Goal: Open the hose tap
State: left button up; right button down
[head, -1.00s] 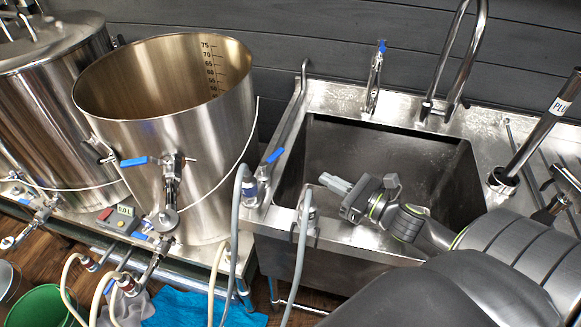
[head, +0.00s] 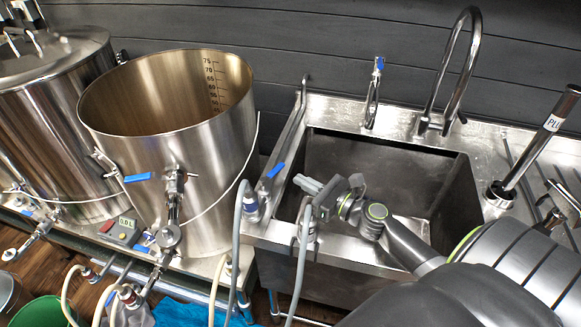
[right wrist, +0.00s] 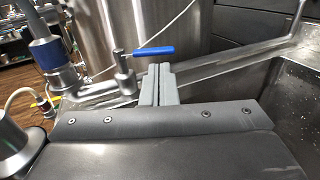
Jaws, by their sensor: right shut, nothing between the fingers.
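The hose tap (head: 251,202) stands at the left edge of the sink with a grey hose on it. Its blue lever (head: 275,170) points up and to the right. In the right wrist view the blue lever (right wrist: 154,50) lies nearly level, just beyond my fingertips. My right gripper (head: 306,184) is shut and empty, a little to the right of the lever over the sink's left part. Its closed fingers (right wrist: 161,80) show in the right wrist view; whether they touch the lever cannot be told. My left gripper is not in view.
A steel sink (head: 400,150) with a tall curved faucet (head: 461,60) is on the right. A large open kettle (head: 200,115) with its own blue-handled valve (head: 138,178) stands to the left. A second grey hose (head: 302,255) hangs over the sink's front.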

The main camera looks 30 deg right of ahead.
aim_at(283, 167)
jog(key=p+x, duration=0.1)
jog(key=x, duration=0.3)
jog(key=shift+w+a, duration=0.1)
jog(key=shift+w, duration=0.15)
jog(key=w+n+g+y+b, duration=0.2)
jog(key=w+n+y+b, duration=0.1)
jog(key=y, duration=0.1)
jog(key=shift+b, duration=0.35)
dwell(0.4)
